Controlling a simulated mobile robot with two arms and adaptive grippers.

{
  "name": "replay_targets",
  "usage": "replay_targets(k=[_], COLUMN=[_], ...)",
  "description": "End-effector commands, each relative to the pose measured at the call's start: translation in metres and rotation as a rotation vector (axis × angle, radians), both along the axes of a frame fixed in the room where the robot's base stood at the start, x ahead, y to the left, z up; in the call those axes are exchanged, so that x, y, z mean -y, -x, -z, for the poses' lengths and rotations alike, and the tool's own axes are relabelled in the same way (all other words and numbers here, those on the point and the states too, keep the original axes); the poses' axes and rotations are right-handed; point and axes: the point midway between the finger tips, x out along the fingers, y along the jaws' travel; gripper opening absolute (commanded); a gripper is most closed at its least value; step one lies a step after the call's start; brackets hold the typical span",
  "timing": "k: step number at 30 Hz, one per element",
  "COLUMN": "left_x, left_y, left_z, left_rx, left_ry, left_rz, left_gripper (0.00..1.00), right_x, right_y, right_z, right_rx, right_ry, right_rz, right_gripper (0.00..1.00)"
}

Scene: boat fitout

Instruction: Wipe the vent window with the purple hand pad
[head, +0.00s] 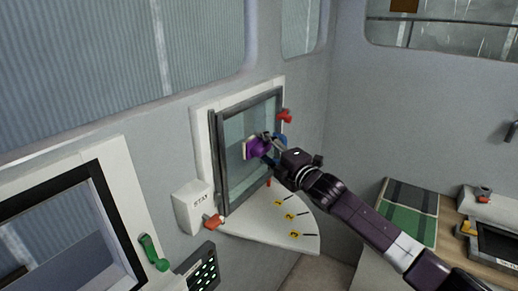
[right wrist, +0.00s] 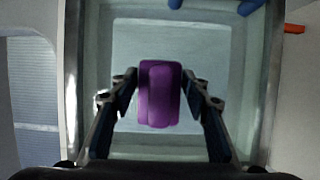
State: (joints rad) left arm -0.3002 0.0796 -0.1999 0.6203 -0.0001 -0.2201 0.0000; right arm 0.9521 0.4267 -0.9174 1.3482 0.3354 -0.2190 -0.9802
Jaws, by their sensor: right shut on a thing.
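The vent window (head: 236,128) is a glass pane in a dark frame, set in a white surround on the wall. It fills the middle of the right wrist view (right wrist: 205,45). My right gripper (head: 262,144) is in front of the pane, shut on the purple hand pad (head: 257,149). The pad also shows between the fingers in the right wrist view (right wrist: 159,94). Its pale face is turned toward the glass. It is at or very near the pane; I cannot tell if it touches. My left gripper is not in view.
A white box marked STAY (head: 195,208) with a red lever (head: 213,222) stands left of the window. A red knob (head: 286,116) is at its upper right. A numbered white quadrant plate (head: 270,228) juts out below. A desk with a green mat (head: 408,218) is at the right.

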Motion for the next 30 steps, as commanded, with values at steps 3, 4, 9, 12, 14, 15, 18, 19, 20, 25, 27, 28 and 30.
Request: replay_targets(k=[3, 4, 9, 12, 14, 15, 18, 19, 20, 25, 27, 28, 30], left_x=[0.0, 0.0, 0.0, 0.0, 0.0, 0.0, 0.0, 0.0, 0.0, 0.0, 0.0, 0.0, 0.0], left_y=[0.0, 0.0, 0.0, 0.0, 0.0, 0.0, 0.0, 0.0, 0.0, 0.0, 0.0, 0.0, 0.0], left_z=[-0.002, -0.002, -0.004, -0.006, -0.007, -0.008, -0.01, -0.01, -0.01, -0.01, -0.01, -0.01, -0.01], left_rx=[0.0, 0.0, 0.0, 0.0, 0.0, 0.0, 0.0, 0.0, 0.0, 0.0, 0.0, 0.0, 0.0], left_ry=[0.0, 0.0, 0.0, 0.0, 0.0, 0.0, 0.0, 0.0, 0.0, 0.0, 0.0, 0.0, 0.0], left_rz=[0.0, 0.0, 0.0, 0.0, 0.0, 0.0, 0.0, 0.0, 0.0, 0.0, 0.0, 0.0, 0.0], left_gripper=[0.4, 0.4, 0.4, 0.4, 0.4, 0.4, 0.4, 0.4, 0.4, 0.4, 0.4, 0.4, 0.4], right_x=[0.003, 0.004, 0.009, 0.015, 0.018, 0.019, 0.024, 0.025, 0.026, 0.028, 0.027, 0.027, 0.027], right_y=[-0.004, -0.004, -0.011, -0.019, -0.023, -0.026, -0.032, -0.034, -0.035, -0.037, -0.037, -0.037, -0.037], right_z=[-0.001, -0.001, -0.002, -0.003, -0.002, -0.002, -0.001, -0.001, -0.002, 0.0, 0.0, 0.0, 0.0], right_rx=[0.001, 0.001, 0.002, 0.003, 0.002, 0.002, 0.001, 0.001, 0.003, 0.001, 0.001, 0.001, 0.001], right_ry=[0.0, 0.0, 0.0, 0.002, 0.002, 0.001, 0.0, 0.002, 0.001, -0.001, -0.001, -0.001, -0.001], right_rz=[0.0, 0.0, 0.001, 0.002, 0.002, 0.001, 0.001, 0.001, 0.0, 0.0, 0.0, 0.0, 0.0], right_gripper=[0.24, 0.24, 0.24, 0.24, 0.24, 0.24, 0.24, 0.24, 0.24, 0.24, 0.24, 0.24, 0.24])
